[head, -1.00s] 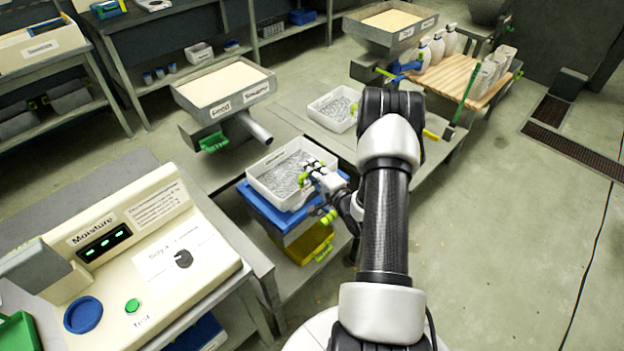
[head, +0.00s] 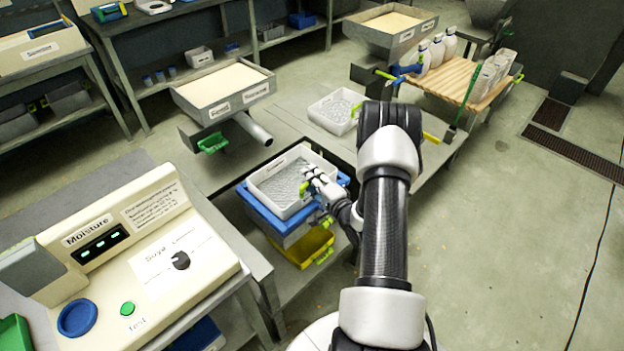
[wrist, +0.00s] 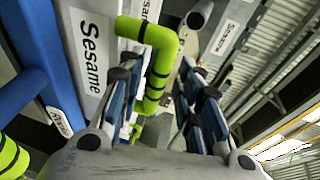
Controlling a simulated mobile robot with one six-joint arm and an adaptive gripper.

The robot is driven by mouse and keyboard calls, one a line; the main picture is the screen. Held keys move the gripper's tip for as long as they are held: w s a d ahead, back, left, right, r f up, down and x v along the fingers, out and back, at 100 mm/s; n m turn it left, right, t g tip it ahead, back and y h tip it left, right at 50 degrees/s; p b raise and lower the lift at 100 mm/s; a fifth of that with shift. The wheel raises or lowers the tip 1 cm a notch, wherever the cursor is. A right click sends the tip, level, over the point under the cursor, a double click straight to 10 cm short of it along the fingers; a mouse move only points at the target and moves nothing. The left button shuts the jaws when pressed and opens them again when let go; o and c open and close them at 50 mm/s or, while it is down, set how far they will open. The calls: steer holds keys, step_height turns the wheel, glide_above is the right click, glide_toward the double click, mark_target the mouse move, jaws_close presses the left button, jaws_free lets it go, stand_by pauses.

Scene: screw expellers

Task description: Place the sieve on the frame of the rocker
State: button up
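The white sieve (head: 262,193), with a grey mesh, sits level on the blue frame of the rocker (head: 258,210). Blue rim shows along its front and right sides. In the wrist view, the sieve's pale wall (wrist: 75,50) reads "Sesame" and stands beside the blue frame (wrist: 35,95). My gripper (head: 312,185) is at the sieve's right side. In the wrist view, the green handle (wrist: 157,68) lies between the fingers of my gripper (wrist: 165,85). The fingers are apart, with a gap on the handle's right side.
A yellow bin (head: 305,248) is under the rocker. A labelled feed hopper (head: 222,90) stands behind it. Another white sieve (head: 335,110) sits farther back near the slatted wooden top (head: 450,78). The moisture tester (head: 140,245) is at front left. Floor is open on the right.

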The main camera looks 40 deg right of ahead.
steer(key=p+v, duration=0.4)
steer(key=v, duration=0.8)
steer(key=w+r+n+g, duration=0.4)
steer(key=w+r+n, duration=0.4)
steer(key=r, duration=0.1)
steer(key=s+a+r+n+g, duration=0.1)
steer(key=a+r+n+g, duration=0.25)
steer(key=a+r, duration=0.65)
steer(key=s+a+r+n+g+y, duration=0.1)
steer(key=s+a+r+n, duration=0.3)
steer(key=s+a, duration=0.5)
steer(key=s+a+r+n+g+y, duration=0.1)
steer(key=s+a+r+n+g, duration=0.2)
steer(key=s+a+r, duration=0.4)
steer(key=s+a+n, duration=0.1)
steer(key=s+a, duration=0.2)
steer(key=s, duration=0.3)
steer(key=shift+s+a+r+y, duration=0.2)
steer(key=shift+s+a+y, duration=0.1)
steer(key=shift+s, duration=0.1)
steer(key=shift+o, duration=0.2)
